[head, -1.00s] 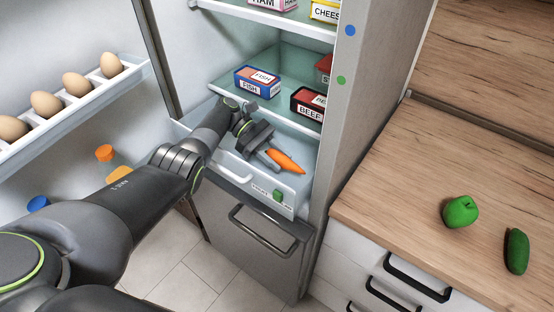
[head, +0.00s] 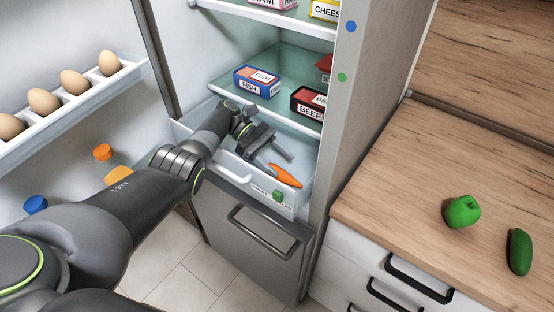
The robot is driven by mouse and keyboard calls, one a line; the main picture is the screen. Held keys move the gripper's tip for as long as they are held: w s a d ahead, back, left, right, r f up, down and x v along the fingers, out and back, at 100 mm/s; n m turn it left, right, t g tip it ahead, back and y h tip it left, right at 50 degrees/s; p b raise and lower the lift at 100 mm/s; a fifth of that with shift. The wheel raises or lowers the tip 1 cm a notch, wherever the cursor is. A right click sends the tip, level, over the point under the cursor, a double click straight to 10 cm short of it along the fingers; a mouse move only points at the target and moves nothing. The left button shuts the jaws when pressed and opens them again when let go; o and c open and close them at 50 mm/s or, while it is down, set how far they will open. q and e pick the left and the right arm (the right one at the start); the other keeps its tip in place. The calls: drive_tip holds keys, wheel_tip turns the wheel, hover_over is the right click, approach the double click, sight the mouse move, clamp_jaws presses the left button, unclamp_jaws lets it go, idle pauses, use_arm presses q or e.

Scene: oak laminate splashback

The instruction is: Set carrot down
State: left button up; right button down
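The orange carrot (head: 285,176) lies in the open fridge drawer (head: 236,166), near its front wall. My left gripper (head: 278,163) is over the drawer with its two fingers spread apart. One finger is close beside the carrot's left end; the other is up and to the right, clear of it. I cannot tell whether the nearer finger touches the carrot. My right gripper is not in view.
Above the drawer, a shelf holds a fish box (head: 257,81) and a beef box (head: 309,103). Eggs (head: 74,83) sit in the door rack at left. A green pepper (head: 462,212) and a cucumber (head: 519,251) lie on the wooden counter (head: 400,190).

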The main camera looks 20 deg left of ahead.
use_arm(q)
drive_tip(key=shift+r+p, duration=0.7)
drive_tip(key=shift+r, duration=0.05)
drive_tip(key=b+v, duration=0.5)
drive_tip(key=v, duration=0.2)
drive_tip(key=shift+a, duration=0.2)
drive_tip(key=shift+w, duration=0.1)
